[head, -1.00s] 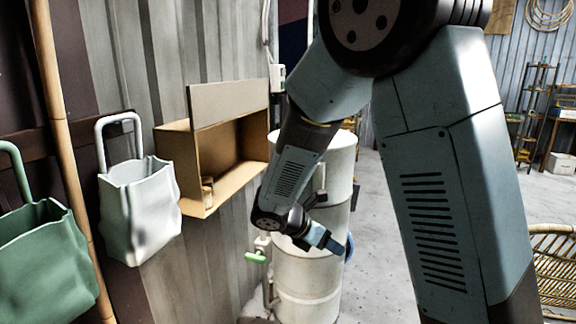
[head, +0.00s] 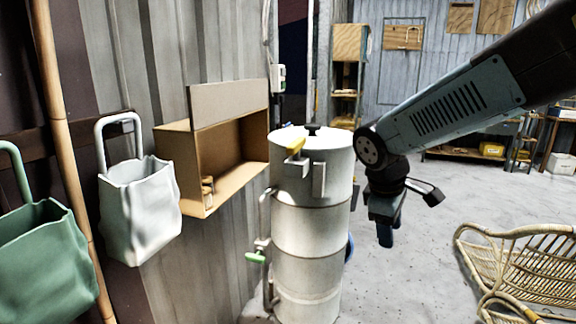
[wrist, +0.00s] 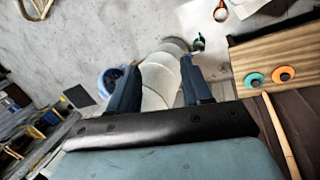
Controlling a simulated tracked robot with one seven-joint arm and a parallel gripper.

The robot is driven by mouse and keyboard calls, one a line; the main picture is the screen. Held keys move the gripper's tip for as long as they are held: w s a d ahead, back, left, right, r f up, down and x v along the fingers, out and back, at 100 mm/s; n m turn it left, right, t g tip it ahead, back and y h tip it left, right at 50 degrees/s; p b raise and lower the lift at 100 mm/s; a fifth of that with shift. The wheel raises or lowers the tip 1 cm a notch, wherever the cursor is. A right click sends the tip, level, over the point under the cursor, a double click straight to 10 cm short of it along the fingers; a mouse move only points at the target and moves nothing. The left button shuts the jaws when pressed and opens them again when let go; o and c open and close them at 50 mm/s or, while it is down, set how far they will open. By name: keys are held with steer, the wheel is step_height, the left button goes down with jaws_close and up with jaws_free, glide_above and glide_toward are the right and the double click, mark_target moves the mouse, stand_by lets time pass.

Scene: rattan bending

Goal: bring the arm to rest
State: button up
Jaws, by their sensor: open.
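My arm reaches in from the right edge of the head view, and my gripper (head: 386,238) hangs down just right of the white cylindrical tank, apart from it. In the wrist view my gripper (wrist: 155,85) shows two dark blue fingers spread wide with nothing between them. The pale tank (head: 310,215) stands upright with a dark knob on its lid and a yellow piece at its rim. It also shows beyond the fingers in the wrist view (wrist: 160,62).
A cardboard-coloured wall box (head: 236,150), a white bag (head: 140,210) and a green bag (head: 45,265) hang at left. A green-handled valve (head: 256,257) sits beside the tank. A rattan chair (head: 520,265) stands at lower right. Open floor (head: 400,290) lies between tank and chair.

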steer(key=s+d+r+m+t+y, duration=0.2)
steer(key=s+r+m+t, duration=0.1)
steer(key=s+r+m, duration=0.4)
steer(key=shift+s+r+m+t+y, duration=0.3)
steer(key=shift+s+m+y, duration=0.1)
steer(key=shift+s+m, duration=1.35)
